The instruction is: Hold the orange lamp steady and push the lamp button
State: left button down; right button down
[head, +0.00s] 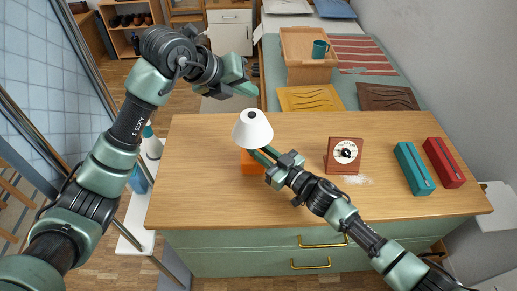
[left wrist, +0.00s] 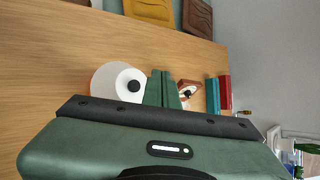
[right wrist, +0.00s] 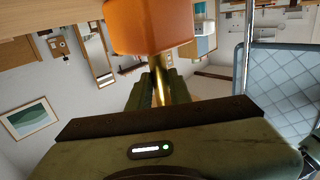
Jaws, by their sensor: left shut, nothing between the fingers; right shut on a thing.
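The lamp has an orange base (head: 250,163) on the wooden desktop and a white cone-shaped shade (head: 252,130) above it. A dark round button (head: 251,115) sits on top of the shade. In the left wrist view the shade (left wrist: 108,75) and its button (left wrist: 134,86) show left of the fingers. My right gripper (head: 260,154) is shut on the lamp's brass stem (right wrist: 160,72), close to the orange base (right wrist: 150,25) in the right wrist view. My left gripper (head: 252,90) is shut and empty, raised above and behind the lamp, apart from it.
A teal case (head: 413,168) and a red case (head: 444,162) lie at the right. The desktop (head: 200,190) is clear at the left. A wooden tray with a teal mug (head: 320,49) is beyond the desk.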

jog(key=c, duration=1.2)
grip_release()
pick_arm(q)
notch_tip(320, 180, up, 2)
